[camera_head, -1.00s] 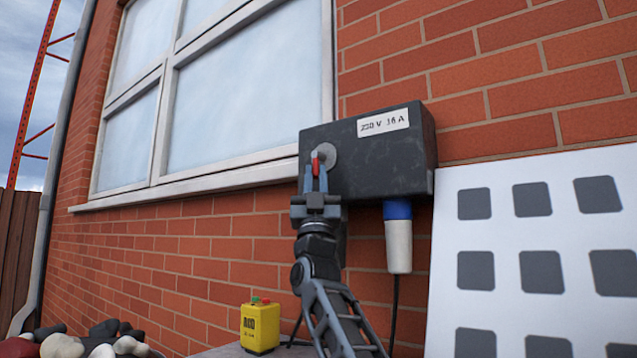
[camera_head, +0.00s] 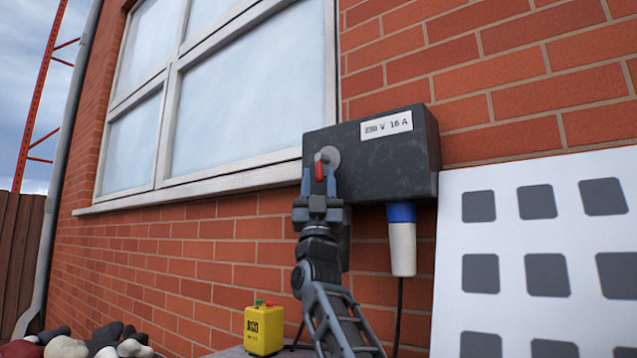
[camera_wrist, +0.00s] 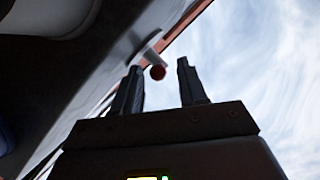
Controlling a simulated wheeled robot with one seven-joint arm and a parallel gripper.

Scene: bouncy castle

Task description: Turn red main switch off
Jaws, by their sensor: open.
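The red main switch (camera_head: 320,170) sits on a round grey plate on the left part of the black power box's front (camera_head: 385,165), which is fixed to the brick wall. In the head view my gripper (camera_head: 319,183) is open, its two fingers pointing up on either side of the switch's lower part.
A blue and white plug (camera_head: 402,240) with a black cable hangs under the box. A yellow control box (camera_head: 264,329) stands on a grey surface below. A white panel with dark squares (camera_head: 508,240) is at right. A window (camera_head: 240,95) is at upper left; stones (camera_head: 95,343) lie at lower left.

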